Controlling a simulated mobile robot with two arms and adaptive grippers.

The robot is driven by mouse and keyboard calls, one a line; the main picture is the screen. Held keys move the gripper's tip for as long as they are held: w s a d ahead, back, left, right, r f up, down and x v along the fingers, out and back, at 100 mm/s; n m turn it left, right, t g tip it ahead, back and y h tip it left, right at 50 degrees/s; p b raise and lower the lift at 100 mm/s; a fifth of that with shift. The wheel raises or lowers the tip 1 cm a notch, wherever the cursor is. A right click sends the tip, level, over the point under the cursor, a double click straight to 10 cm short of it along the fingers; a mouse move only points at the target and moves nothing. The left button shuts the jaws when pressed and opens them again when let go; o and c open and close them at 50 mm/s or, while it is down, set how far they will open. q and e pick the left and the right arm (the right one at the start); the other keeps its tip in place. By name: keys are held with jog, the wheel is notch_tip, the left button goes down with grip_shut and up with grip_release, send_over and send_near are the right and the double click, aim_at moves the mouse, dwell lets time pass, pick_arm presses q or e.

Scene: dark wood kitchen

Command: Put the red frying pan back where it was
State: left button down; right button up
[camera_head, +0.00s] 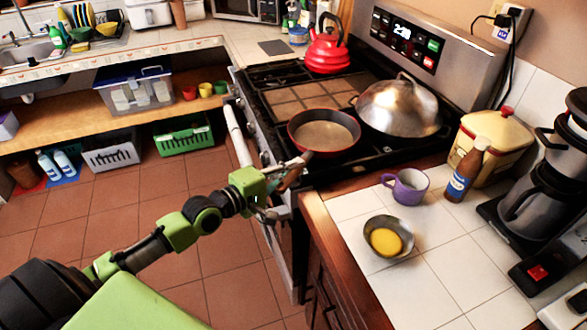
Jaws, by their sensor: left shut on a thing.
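The red frying pan (323,133) is in the middle of the head view, over the front part of the stove top (270,95), level and with its red rim showing. I cannot tell whether its base rests on the grate or hangs just above it. My left gripper (292,174) is at the near side of the pan, by the stove's front edge, shut on the pan's handle. The handle is mostly hidden by the fingers. My right gripper is not in view.
A wok with a domed metal lid (402,105) stands right of the pan, close to it. A red kettle (327,50) is at the back. A purple mug (408,186), bottle (467,172) and small bowl (388,238) stand on the right counter. The oven handle (238,135) juts out at the front.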

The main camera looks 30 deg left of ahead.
pick_arm(q)
jog(key=shift+r, duration=0.2)
jog(key=shift+f, duration=0.3)
jog(key=c, duration=2.5)
grip_release()
jog(key=shift+f, duration=0.25)
jog(key=o, duration=0.4)
jog(key=shift+s+r, duration=0.1)
